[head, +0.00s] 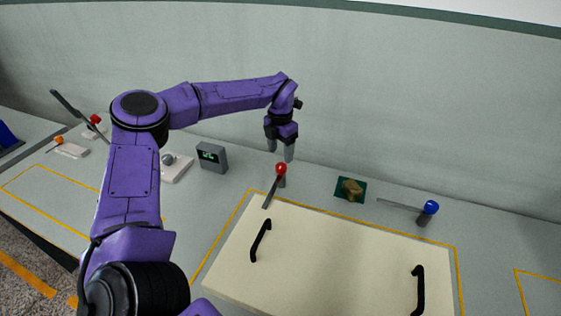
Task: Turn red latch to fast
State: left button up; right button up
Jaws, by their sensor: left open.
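The red latch (281,169) stands behind the back left corner of a cream panel. It has a red ball on a short dark post, and a grey bar runs from it toward the front and slightly left, its end at the panel's back edge. My left gripper (280,154) points down just above and behind the red ball. It is open and empty; whether its fingers touch the ball I cannot tell. A blue latch (430,208) stands farther right, its bar pointing left. My right gripper is not in view.
The cream panel (330,262) with two black handles (261,240) lies inside a yellow outline. A grey display box (212,157) stands left of the red latch, and a green pad (351,190) with a brown lump lies right. Small white bases with knobs stand at the left.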

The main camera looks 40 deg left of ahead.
pick_arm(q)
notch_tip(320, 180, up, 5)
jog(key=shift+r, duration=0.1)
dwell(0.5)
